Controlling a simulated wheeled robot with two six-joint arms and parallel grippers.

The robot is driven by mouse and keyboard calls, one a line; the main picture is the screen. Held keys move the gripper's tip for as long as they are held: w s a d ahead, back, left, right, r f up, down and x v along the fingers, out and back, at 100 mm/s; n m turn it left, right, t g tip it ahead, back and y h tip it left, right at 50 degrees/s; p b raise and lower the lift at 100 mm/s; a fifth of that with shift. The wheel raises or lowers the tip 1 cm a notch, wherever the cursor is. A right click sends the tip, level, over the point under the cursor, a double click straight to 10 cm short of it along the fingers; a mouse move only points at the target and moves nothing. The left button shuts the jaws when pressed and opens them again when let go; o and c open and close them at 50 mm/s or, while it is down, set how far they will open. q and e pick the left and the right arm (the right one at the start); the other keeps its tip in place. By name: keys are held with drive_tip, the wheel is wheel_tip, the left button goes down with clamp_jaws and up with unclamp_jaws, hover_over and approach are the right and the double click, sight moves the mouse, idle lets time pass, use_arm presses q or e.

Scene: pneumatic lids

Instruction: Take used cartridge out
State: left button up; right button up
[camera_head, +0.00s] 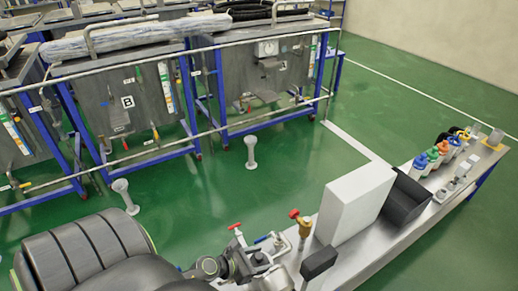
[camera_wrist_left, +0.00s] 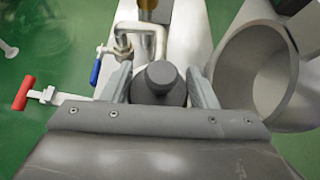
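In the left wrist view a dark grey cylinder with a round raised end (camera_wrist_left: 160,82), which looks like the used cartridge, sits between the fingers of my left gripper (camera_wrist_left: 160,90). Both fingers appear to touch its sides, and its lower part is hidden behind the gripper body. A wide grey hollow housing (camera_wrist_left: 285,60) lies to the right of the gripper, its mouth open and its visible inside empty. In the head view my left gripper (camera_head: 255,268) is low over the bench, and the cartridge cannot be made out there. My right gripper is not in view.
Red-handled (camera_head: 235,226) and blue-handled (camera_head: 262,239) valves and a brass valve (camera_head: 304,226) stand close by. A white block (camera_head: 355,203), a black box (camera_head: 405,201) and several bottles (camera_head: 432,157) occupy the bench farther right. Green floor (camera_head: 210,185) lies open behind.

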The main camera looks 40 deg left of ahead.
use_arm(q)
drive_tip(key=c, duration=0.9)
drive_tip(key=shift+c, duration=0.5)
drive_tip(key=shift+r, duration=0.15)
